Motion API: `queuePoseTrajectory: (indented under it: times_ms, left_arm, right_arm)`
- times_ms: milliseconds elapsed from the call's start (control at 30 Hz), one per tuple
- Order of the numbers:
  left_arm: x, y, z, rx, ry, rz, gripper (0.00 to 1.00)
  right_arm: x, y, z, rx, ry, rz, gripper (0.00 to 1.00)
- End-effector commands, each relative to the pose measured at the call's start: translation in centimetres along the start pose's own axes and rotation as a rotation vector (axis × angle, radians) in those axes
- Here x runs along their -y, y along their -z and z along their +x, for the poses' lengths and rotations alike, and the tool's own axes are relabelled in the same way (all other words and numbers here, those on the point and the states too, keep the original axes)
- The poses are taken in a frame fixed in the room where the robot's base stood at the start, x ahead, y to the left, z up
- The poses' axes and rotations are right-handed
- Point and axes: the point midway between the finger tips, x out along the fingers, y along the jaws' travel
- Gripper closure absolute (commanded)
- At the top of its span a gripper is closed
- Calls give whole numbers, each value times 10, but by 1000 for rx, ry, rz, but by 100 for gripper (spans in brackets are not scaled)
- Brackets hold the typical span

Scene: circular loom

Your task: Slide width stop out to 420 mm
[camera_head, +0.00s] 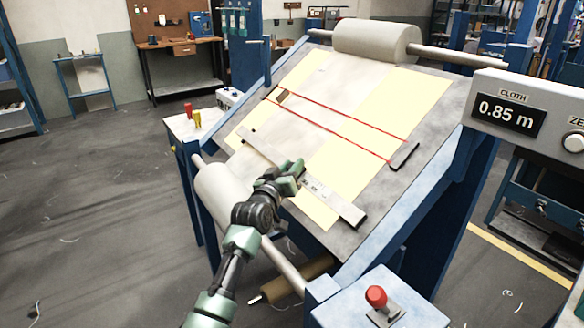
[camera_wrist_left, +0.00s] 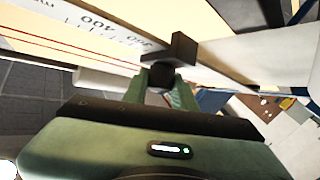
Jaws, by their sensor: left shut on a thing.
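The width scale is a pale metal bar (camera_head: 325,196) lying across the sloped inspection table. My left gripper (camera_head: 293,172) is over the bar near its middle. In the left wrist view, the gripper (camera_wrist_left: 160,88) is shut on a dark round knob (camera_wrist_left: 160,73) of the width stop. The stop's dark block (camera_wrist_left: 183,47) sits against the edge of the scale bar (camera_wrist_left: 70,18). Printed numbers show upside down beside it, including 400 and a smaller, blurred one nearer the stop. The exact reading at the stop cannot be told. My right gripper is not in view.
A display box (camera_head: 530,110) reads 0.85 m at the right. A red button (camera_head: 376,297) stands in front. A cloth roll (camera_head: 222,192) lies left of my arm.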

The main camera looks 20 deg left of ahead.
Motion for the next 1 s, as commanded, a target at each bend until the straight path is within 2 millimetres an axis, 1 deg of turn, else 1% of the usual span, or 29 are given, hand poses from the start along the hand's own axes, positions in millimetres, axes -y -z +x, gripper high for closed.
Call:
queuePoseTrajectory:
  times_ms: [33, 867, 1000]
  left_arm:
    - [1, -4, 0, 10, 3, 1, 100]
    - [2, -7, 0, 15, 4, 1, 100]
    - [-1, -7, -2, 16, 4, 0, 100]
  right_arm:
    - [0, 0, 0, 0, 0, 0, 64]
    - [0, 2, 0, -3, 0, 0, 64]
    - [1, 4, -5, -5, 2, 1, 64]
